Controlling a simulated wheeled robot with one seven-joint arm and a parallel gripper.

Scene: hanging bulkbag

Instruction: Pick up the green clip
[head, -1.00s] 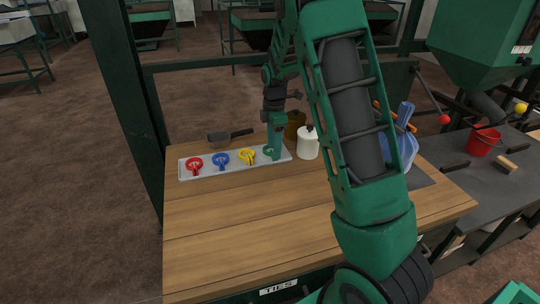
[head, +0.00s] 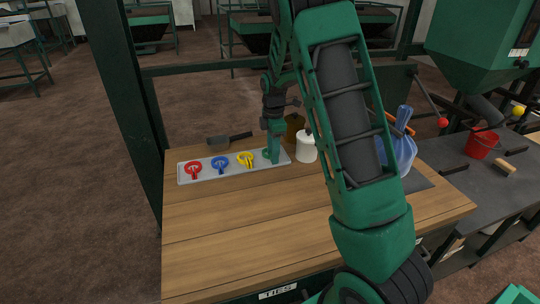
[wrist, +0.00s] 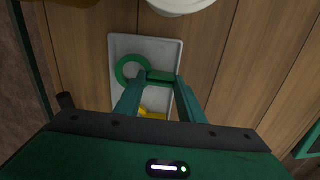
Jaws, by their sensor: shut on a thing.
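The green clip (wrist: 130,68) shows in the wrist view as a ring with a short green handle. My gripper (wrist: 161,79) is shut on the handle, one finger on each side, with the ring sticking out to the left. The clip is over the right end of the grey tray (wrist: 146,44); I cannot tell whether it touches the tray. In the head view my gripper (head: 272,156) points down at that end, and the green clip (head: 266,153) is partly hidden by the fingers.
A red clip (head: 193,170), a blue clip (head: 220,164) and a yellow clip (head: 245,159) lie in the tray. A white lidded pot (head: 306,149) and a brown jar (head: 294,128) stand close right. A dark-handled tool (head: 229,138) lies behind. The front tabletop is clear.

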